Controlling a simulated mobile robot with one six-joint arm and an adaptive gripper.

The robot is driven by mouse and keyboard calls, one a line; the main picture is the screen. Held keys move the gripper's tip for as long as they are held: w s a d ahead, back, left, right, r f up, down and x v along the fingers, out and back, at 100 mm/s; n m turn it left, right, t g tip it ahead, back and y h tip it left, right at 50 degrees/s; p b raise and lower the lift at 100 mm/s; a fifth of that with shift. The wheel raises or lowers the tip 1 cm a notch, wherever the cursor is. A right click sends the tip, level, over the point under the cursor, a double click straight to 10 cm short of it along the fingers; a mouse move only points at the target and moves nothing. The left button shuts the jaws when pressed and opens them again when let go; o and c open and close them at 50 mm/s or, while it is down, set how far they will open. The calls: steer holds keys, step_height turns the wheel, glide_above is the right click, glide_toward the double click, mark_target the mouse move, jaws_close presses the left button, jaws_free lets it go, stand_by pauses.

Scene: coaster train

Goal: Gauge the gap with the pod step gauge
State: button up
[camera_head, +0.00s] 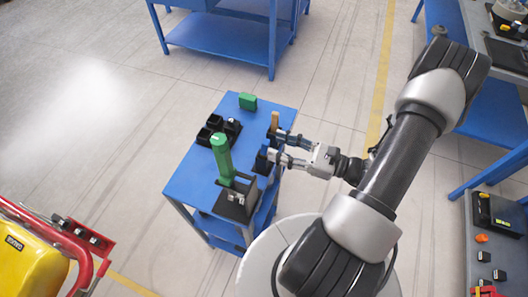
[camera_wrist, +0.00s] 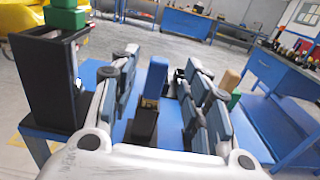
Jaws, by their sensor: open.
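My gripper (camera_head: 277,146) is open at the right edge of a small blue table (camera_head: 189,178), its fingers pointing left across the top. In the wrist view the open fingers (camera_wrist: 161,62) flank an upright blue handle (camera_wrist: 156,77) standing in a black holder (camera_wrist: 145,124). I cannot tell whether the fingers touch it. The blue handle (camera_head: 262,160) is partly hidden in the head view. I cannot tell for sure that it is the step gauge. A yellow pod (camera_head: 20,262) marked GAUGE, with a red frame (camera_head: 40,221), is at lower left; no gap is clear.
On the small table, a green cylinder (camera_head: 221,158) stands in a black stand (camera_head: 237,203). A black tray (camera_head: 233,128), a green block (camera_head: 248,102) and a tan upright piece (camera_head: 275,121) are close by. Blue benches (camera_head: 222,35) stand behind and right. Open floor (camera_head: 90,110) lies left.

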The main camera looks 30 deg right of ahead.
mark_target(269, 144)
steer(key=b+x, duration=0.1)
steer(key=x, duration=0.4)
steer(key=shift+a+f, duration=0.1)
steer(key=shift+a, duration=0.05)
steer(key=shift+c, duration=0.5)
jaws_close()
